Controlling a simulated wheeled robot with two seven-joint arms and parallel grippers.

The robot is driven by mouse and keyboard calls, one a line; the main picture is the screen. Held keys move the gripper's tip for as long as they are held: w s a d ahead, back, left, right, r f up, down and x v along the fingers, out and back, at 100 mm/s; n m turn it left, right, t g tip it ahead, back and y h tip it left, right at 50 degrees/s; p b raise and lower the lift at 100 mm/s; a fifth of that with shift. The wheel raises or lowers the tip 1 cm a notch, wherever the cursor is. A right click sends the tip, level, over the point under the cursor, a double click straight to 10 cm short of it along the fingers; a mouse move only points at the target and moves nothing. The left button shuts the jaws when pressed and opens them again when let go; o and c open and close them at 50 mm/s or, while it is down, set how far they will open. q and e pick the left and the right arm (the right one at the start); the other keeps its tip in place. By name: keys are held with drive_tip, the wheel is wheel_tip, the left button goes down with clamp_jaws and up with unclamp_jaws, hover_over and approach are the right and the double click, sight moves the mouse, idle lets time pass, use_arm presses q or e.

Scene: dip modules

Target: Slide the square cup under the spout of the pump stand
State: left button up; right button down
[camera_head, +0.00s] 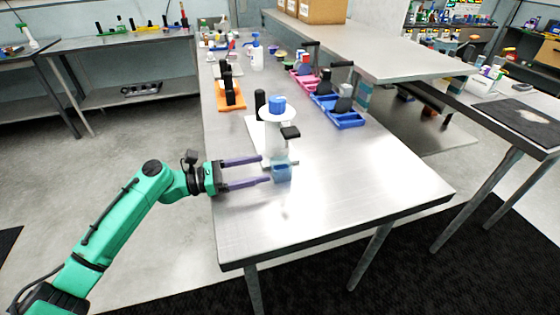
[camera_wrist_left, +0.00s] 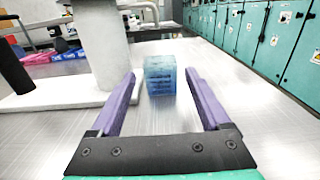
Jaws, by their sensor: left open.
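The square cup (camera_head: 282,174), translucent blue, stands upright on the steel table in front of the pump stand. It also shows in the left wrist view (camera_wrist_left: 160,76), to the right of the stand's white column and base. The pump stand (camera_head: 277,119) has a white body and base, a blue top and a black part (camera_head: 290,133) sticking out toward the cup's side. I cannot tell the spout's exact outlet. My left gripper (camera_head: 266,169) is open, its purple fingers low over the table, with the cup at the fingertips, in line with the gap. My right gripper is not in view.
A black cylinder (camera_head: 260,103) stands by the pump stand. A white bottle (camera_head: 257,57) stands farther back. The table's front right is clear.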

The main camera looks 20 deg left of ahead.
sight(290, 162)
use_arm(q)
drive_tip(key=p+x, duration=0.1)
drive_tip(key=x, duration=0.7)
drive_tip(key=shift+w+d, duration=0.15)
drive_tip(key=shift+d, duration=0.2)
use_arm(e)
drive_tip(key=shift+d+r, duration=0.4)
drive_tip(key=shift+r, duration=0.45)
use_arm(q)
drive_tip(key=c, duration=1.1)
drive_tip(key=shift+w+d+p, duration=0.4)
drive_tip(key=shift+d+p, duration=0.05)
drive_tip(key=shift+d, duration=0.15)
drive_tip(key=o, duration=1.4)
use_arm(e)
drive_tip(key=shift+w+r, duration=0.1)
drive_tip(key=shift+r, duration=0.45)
